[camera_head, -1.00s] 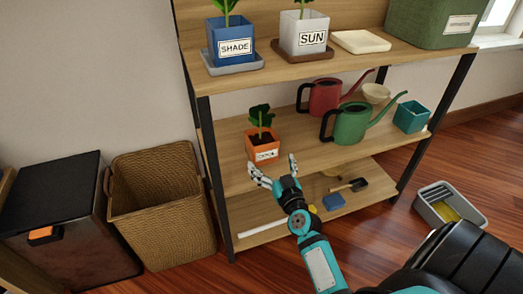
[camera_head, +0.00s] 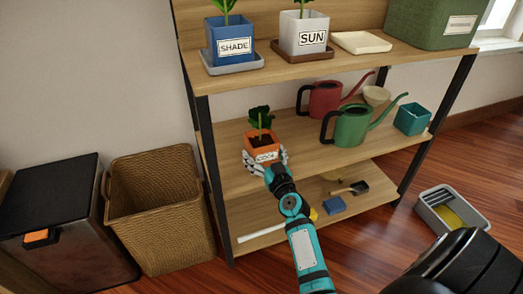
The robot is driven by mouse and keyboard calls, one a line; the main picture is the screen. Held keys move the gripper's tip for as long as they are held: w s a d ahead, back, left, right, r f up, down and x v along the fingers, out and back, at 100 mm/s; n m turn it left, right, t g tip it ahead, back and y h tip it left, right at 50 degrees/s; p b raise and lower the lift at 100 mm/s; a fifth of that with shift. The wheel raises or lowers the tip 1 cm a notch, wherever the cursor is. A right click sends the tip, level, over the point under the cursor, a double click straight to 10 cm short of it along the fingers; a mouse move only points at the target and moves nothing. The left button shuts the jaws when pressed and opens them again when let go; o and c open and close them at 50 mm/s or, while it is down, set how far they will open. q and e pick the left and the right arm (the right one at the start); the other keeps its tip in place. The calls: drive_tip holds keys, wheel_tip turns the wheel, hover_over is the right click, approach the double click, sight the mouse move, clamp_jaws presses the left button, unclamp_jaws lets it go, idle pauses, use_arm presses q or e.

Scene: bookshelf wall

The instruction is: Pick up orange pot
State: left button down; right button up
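The orange pot (camera_head: 262,141) stands upright on the middle shelf board, near its left front edge. It holds a small green plant and has a white label reading "COOL" on its front. My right gripper (camera_head: 265,155) is at the front of the pot, with one finger at each side of it. The fingers look spread about as wide as before; contact with the pot is hard to make out. The pot still appears to rest on the shelf. My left gripper is not in view.
The shelf's left post (camera_head: 212,165) stands close left of the pot. A green watering can (camera_head: 352,126) and a red one (camera_head: 324,97) stand to the right. The top board (camera_head: 280,68) is above. A wicker basket (camera_head: 165,220) is on the floor at left.

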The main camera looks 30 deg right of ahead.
drive_tip(key=c, duration=0.9)
drive_tip(key=shift+o, duration=0.2)
drive_tip(key=shift+r, duration=0.1)
drive_tip(key=shift+r, duration=0.1)
